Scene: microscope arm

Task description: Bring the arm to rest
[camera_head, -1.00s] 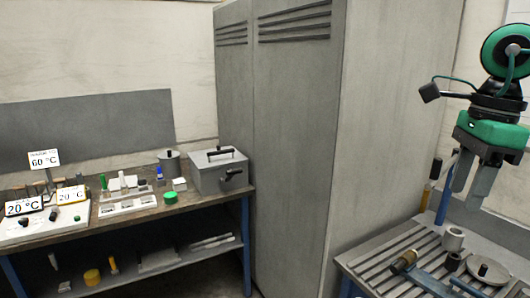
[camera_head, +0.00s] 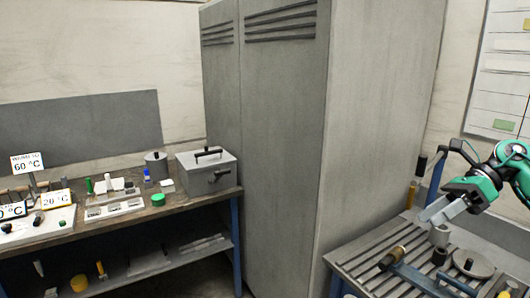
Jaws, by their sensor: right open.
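My right gripper (camera_head: 437,211) comes in from the right edge with its green and black wrist. Its grey fingers point left and down above the slatted table (camera_head: 352,258). It is open, and I see nothing held between its fingers. A grey cylinder (camera_head: 440,236) stands just under and beside the fingertips; I cannot tell whether they touch. My left gripper is not in view.
On the slatted table are a brass-ended tool (camera_head: 393,258) and a round grey plate with a black knob (camera_head: 472,264). A tall grey cabinet (camera_head: 285,150) stands to the left. A bench (camera_head: 120,226) with a metal box (camera_head: 207,173) is further left.

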